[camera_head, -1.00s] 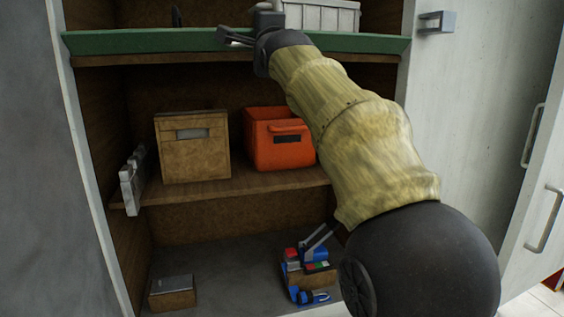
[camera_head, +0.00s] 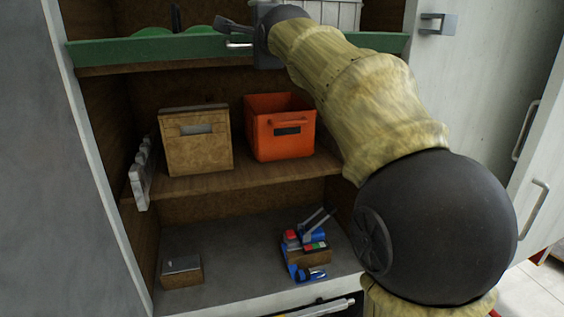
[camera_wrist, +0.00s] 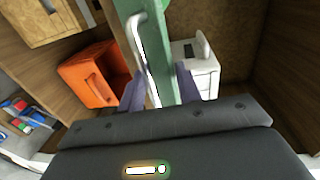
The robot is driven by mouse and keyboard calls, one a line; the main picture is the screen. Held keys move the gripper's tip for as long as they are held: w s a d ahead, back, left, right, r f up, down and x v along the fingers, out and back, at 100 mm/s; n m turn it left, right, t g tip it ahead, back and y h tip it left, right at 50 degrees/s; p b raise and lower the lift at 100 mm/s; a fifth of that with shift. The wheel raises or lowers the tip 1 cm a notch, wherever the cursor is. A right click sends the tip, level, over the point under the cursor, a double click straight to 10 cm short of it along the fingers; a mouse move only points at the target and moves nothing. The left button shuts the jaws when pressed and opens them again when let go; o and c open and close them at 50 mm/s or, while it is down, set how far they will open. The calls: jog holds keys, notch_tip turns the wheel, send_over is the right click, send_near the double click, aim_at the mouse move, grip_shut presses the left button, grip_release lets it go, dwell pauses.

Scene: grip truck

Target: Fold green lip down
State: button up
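The green lip (camera_head: 150,53) runs along the front edge of the upper shelf and stands roughly upright, with a metal bar handle (camera_head: 239,44) on its front face. In the wrist view the green lip (camera_wrist: 185,80) runs vertically down the middle, with the handle (camera_wrist: 143,50) just to its left. My gripper (camera_wrist: 160,92) has its two dark fingers apart, one left of the handle and one right of the lip. In the head view my gripper (camera_head: 240,30) is at the lip near its middle. Finger contact cannot be told.
A brown box (camera_head: 197,145) and an orange bin (camera_head: 281,130) stand on the shelf below. A white crate (camera_head: 335,15) and green rounded items (camera_head: 200,30) are behind the lip. A blue-red tool item (camera_head: 305,250) lies at the bottom. An open door (camera_head: 470,90) stands at right.

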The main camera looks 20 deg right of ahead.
jog(key=shift+w+r+g+p, duration=0.1)
jog(key=shift+r+g+p, duration=0.4)
jog(key=shift+p, duration=1.25)
jog(key=s+r+b, duration=0.2)
jog(key=s+b, duration=0.5)
jog(key=s, duration=1)
jog(key=w+f+n+g+b, duration=0.1)
jog(key=w+f+n+g, duration=0.15)
jog(key=f, duration=0.95)
jog(key=w+f+n+g, duration=0.2)
jog(key=w+f+n, duration=0.15)
jog(key=f, duration=0.75)
jog(key=s+f+n+g+b, duration=0.1)
jog(key=s+f+n+g, duration=0.2)
jog(key=f, duration=1.4)
jog(key=shift+s+d+f+n+b, duration=0.2)
jog(key=shift+d+f+n+b, duration=0.2)
jog(key=shift+n, duration=0.5)
jog(key=shift+g, duration=0.25)
jog(key=s+f+n+g, duration=0.2)
jog(key=s+f+n, duration=0.1)
jog(key=s+f, duration=0.4)
jog(key=s+f+n+g, duration=0.3)
jog(key=s+f, duration=0.4)
jog(key=f, duration=0.5)
jog(key=shift+s+f+n, duration=0.2)
jog(key=shift+s+n, duration=0.15)
jog(key=shift+n, duration=0.25)
